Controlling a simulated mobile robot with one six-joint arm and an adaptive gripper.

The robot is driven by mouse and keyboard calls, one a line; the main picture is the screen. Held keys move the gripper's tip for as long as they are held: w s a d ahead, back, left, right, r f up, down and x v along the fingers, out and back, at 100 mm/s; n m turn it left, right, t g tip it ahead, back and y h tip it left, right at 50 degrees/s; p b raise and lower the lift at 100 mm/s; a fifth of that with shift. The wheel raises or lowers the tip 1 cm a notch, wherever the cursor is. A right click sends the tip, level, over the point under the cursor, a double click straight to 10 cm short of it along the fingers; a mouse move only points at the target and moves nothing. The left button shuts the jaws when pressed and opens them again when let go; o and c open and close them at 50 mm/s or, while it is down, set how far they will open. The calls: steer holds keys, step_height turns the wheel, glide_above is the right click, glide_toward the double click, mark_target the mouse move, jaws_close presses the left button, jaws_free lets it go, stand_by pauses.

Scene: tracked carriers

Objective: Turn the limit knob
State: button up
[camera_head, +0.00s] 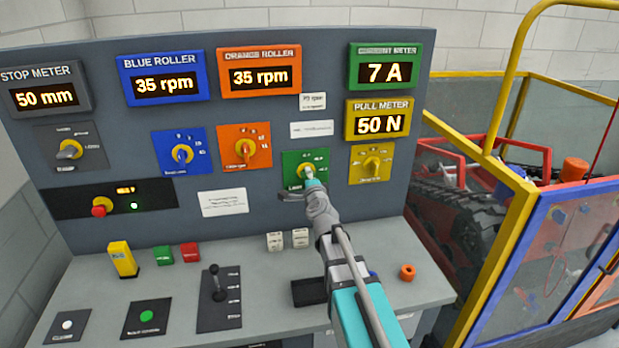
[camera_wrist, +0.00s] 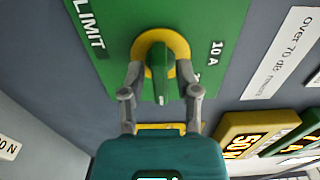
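The limit knob (camera_wrist: 160,72) is a green lever on a yellow round base, on a green plate (camera_wrist: 215,20) lettered LIMIT with a 10 A mark. In the head view the green plate (camera_head: 320,158) is below the yellow pull meter, and my gripper partly covers the knob. My gripper (camera_wrist: 162,78) is open at the knob. Its two grey fingers stand on either side of the lever, with a gap showing on both sides. It also shows in the head view (camera_head: 309,181), reaching up to the plate.
Other knobs sit on blue (camera_head: 182,153), orange (camera_head: 244,147) and yellow (camera_head: 372,163) plates around it. The current meter (camera_head: 385,68) reads 7 A and the pull meter (camera_head: 378,120) 50 N. A joystick (camera_head: 217,290) stands on the desk. A yellow guard rail (camera_head: 500,240) is at right.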

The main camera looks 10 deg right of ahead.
jaws_close()
steer(key=shift+n, duration=0.4)
steer(key=n, duration=0.5)
steer(key=shift+n, duration=0.4)
steer(key=n, duration=1.1)
steer(key=shift+o, duration=1.6)
jaws_free()
